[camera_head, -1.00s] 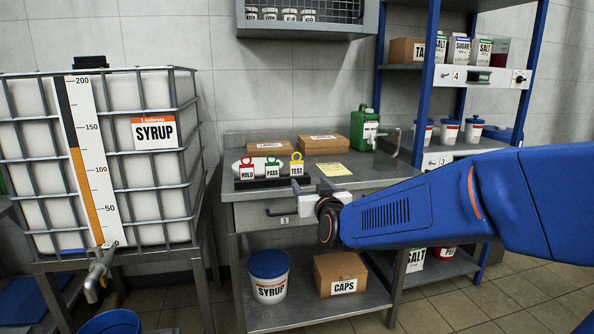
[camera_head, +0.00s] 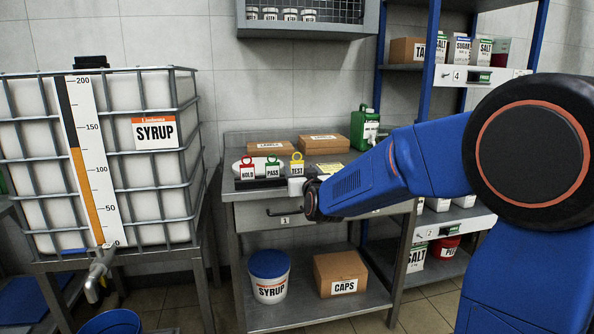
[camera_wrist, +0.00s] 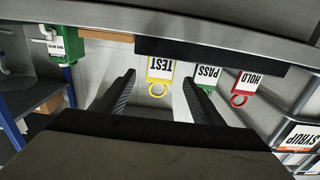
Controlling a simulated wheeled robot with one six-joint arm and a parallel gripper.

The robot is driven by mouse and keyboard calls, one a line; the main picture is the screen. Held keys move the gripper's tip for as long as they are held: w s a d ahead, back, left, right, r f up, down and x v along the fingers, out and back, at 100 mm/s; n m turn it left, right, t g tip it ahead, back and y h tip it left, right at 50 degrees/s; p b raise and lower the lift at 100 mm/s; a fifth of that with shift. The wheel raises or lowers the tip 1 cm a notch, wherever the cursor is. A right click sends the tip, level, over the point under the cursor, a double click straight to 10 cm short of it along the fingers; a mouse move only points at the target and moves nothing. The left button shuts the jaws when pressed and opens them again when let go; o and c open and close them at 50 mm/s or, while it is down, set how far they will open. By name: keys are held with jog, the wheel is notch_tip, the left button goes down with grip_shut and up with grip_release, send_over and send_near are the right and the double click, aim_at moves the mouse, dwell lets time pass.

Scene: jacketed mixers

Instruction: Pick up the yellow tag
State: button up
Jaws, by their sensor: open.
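The yellow tag (camera_head: 297,165), marked TEST, stands in a dark holder (camera_head: 262,183) on the steel table, at the right end of a row of tags. In the wrist view, which is upside down, the yellow tag (camera_wrist: 160,70) shows between my two fingers, with its ring toward me. My gripper (camera_wrist: 158,82) is open and empty, its fingers on either side of the tag. In the head view my gripper (camera_head: 297,186) is just in front of the tag's lower part.
The green PASS tag (camera_head: 273,168) is close beside the yellow one, and the red HOLD tag (camera_head: 247,170) is farther left. Boxes (camera_head: 322,144) and a green jug (camera_head: 364,128) stand behind. A caged syrup tank (camera_head: 100,160) is at the left, shelving at the right.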

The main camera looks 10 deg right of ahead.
aim_at(297, 167)
jog(key=shift+w+f, duration=0.2)
jog(key=shift+w, duration=2.4)
jog(key=c, duration=1.1)
